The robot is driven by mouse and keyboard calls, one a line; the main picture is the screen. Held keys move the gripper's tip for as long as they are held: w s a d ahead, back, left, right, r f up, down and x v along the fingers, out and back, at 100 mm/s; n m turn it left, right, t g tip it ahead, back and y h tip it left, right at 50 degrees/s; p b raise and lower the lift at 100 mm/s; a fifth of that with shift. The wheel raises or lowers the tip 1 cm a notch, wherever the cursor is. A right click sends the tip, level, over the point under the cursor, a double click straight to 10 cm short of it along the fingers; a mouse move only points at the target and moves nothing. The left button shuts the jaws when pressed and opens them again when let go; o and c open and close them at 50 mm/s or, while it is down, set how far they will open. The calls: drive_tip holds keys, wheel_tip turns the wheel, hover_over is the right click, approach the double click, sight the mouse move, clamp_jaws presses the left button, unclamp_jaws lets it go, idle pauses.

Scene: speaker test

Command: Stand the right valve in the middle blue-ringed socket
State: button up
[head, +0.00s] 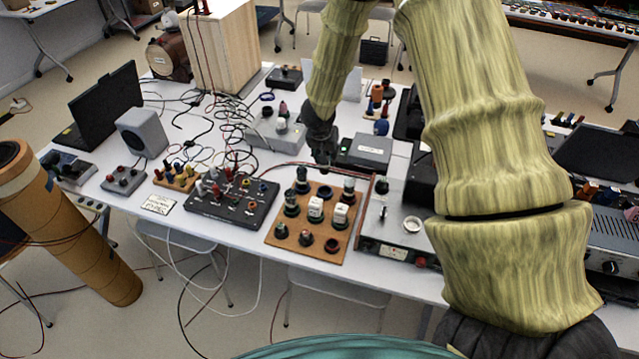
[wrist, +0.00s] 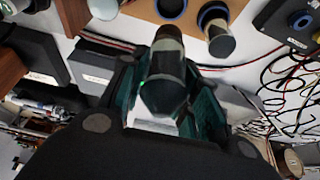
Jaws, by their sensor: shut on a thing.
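My gripper (head: 323,165) is above the back edge of the brown board (head: 262,240) in the head view. In the wrist view my gripper (wrist: 165,103) is shut on a dark valve (wrist: 165,72) with a grey band, its far end pointing toward the board. The valve's lower end and whether it touches a socket cannot be told. A blue-ringed socket (wrist: 170,8) shows just beyond the valve. Another dark valve (wrist: 218,38) with a tan end stands beside it. In the head view, dark valves stand at the board's back left (head: 302,178) and back right (head: 348,188).
White blocks (head: 315,208) and several dark round parts (head: 306,239) crowd the board. A black panel with knobs (head: 232,202) lies to its left, and a metal-topped box (head: 405,230) to its right. A grey box (head: 368,150) and loose cables lie behind.

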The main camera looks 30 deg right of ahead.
sight(329, 166)
drive_tip(key=f, duration=0.2)
drive_tip(key=f+b, duration=0.1)
drive_tip(key=f, duration=0.1)
drive_tip(key=shift+s+d, duration=0.1)
drive_tip(key=shift+s, duration=0.2)
drive_tip(key=shift+s+d+f, duration=0.15)
drive_tip(key=shift+s+f, duration=0.05)
drive_tip(key=shift+s, duration=0.05)
drive_tip(key=f, duration=0.1)
drive_tip(key=w+f, duration=0.1)
drive_tip(key=f, duration=0.1)
drive_tip(key=shift+f, duration=0.3)
drive_tip(key=shift+s+f, duration=0.25)
drive_tip(key=shift+f, duration=0.3)
drive_tip(key=shift+w+f, duration=0.2)
drive_tip(key=shift+w, duration=0.05)
drive_tip(key=shift+s, duration=0.15)
